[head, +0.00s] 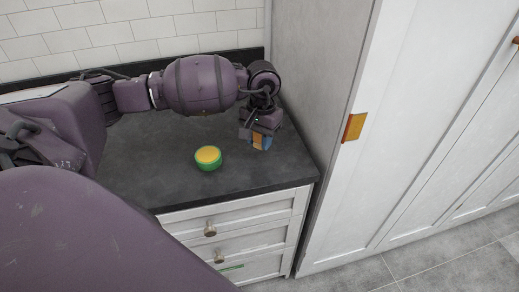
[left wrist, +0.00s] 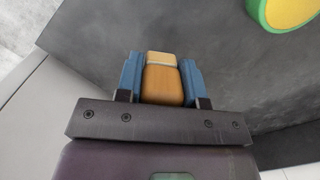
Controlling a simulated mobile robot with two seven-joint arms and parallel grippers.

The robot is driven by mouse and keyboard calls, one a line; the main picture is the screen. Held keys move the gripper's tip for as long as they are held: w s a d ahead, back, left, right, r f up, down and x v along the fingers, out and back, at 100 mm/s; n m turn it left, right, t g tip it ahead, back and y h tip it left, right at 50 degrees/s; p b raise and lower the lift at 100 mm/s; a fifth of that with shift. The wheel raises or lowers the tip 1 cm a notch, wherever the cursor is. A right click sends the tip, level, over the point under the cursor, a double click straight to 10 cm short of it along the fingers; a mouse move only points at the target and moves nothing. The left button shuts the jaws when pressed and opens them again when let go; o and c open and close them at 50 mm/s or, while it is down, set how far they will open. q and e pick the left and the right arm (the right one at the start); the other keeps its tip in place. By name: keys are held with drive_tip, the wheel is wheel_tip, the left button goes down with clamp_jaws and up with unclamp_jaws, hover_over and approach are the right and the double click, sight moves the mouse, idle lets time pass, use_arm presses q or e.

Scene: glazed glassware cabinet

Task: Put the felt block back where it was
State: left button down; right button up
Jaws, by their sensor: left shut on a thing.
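The felt block is an orange-brown block with a pale cream end. In the left wrist view the block (left wrist: 163,82) sits between the two blue fingers of my left gripper (left wrist: 161,78), which is shut on it. In the head view my left gripper (head: 260,138) points down over the right part of the dark counter, and the block (head: 259,143) shows partly between its fingers. I cannot tell whether the block touches the counter. My right gripper is in neither view.
A round green container with a yellow top (head: 208,157) stands on the dark counter (head: 165,180), left of my left gripper. A tall white cabinet (head: 385,140) rises to the right, with an orange piece (head: 354,127) on its edge. White drawers (head: 240,228) are below the counter.

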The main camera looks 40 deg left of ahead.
sight(260, 158)
use_arm(q)
drive_tip(key=shift+f, duration=2.15)
drive_tip(key=shift+f, duration=0.1)
drive_tip(key=c, duration=0.7)
unclamp_jaws()
drive_tip(key=shift+c, duration=0.2)
drive_tip(key=r, duration=0.8)
drive_tip(key=w+r, duration=0.1)
drive_tip(key=r, duration=0.3)
drive_tip(key=shift+r+b, duration=0.15)
drive_tip(key=shift+b, duration=0.15)
